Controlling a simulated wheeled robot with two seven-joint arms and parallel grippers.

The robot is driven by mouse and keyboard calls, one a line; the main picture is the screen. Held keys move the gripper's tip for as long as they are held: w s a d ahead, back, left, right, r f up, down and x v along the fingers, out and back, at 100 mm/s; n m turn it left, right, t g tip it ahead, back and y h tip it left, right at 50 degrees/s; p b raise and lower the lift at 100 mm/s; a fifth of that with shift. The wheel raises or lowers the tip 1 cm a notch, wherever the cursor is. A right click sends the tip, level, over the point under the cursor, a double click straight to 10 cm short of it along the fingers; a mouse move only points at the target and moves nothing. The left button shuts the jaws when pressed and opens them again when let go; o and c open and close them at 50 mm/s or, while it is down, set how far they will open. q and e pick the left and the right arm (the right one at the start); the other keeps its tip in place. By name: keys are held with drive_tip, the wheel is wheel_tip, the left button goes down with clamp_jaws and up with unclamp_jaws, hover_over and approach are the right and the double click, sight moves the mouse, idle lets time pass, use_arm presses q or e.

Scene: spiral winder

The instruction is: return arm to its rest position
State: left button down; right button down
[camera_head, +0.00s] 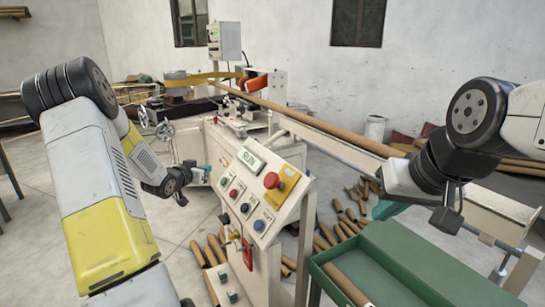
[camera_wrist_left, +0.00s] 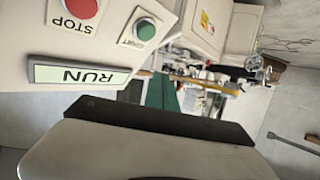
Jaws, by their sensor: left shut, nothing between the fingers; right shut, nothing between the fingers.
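My left arm comes in from the left in the head view. Its gripper (camera_head: 207,171) is shut and empty, just left of the upper part of the control panel (camera_head: 285,213), with a small gap visible between them. The left wrist view shows its teal fingers (camera_wrist_left: 160,92) together and the panel's RUN sign (camera_wrist_left: 78,74) upside down nearby. My right gripper (camera_head: 386,208) is shut and empty, pointing down-left above the green tray's far side. My right wrist partly hides it.
The panel carries a red stop knob (camera_head: 272,180) on yellow and several buttons. A green tray (camera_head: 420,262) holds a cardboard tube (camera_head: 346,285) at front right. A long tube (camera_head: 330,130) runs from the winder. Loose tubes litter the floor behind the panel.

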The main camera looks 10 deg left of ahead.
use_arm(q)
drive_tip(key=s+d+r+n+g+y, duration=0.1)
drive_tip(key=s+d+r+g+y, duration=0.1)
drive_tip(key=s+d+r, duration=0.4)
drive_tip(key=s+d+r+g+y, duration=0.15)
drive_tip(key=s+d+r, duration=0.25)
drive_tip(key=s+r, duration=0.45)
drive_tip(key=s+d+g+h, duration=0.1)
drive_tip(key=s+d, duration=0.4)
drive_tip(key=s, duration=0.7)
drive_tip(key=s+d+g+h, duration=0.2)
drive_tip(key=s+d, duration=0.4)
drive_tip(key=s, duration=0.6)
drive_tip(key=shift+s+r+n+g, duration=0.15)
drive_tip(key=shift+r+n+g, duration=0.15)
drive_tip(key=shift+g, duration=0.55)
drive_tip(key=shift+d+h, duration=0.1)
drive_tip(key=shift+h, duration=0.15)
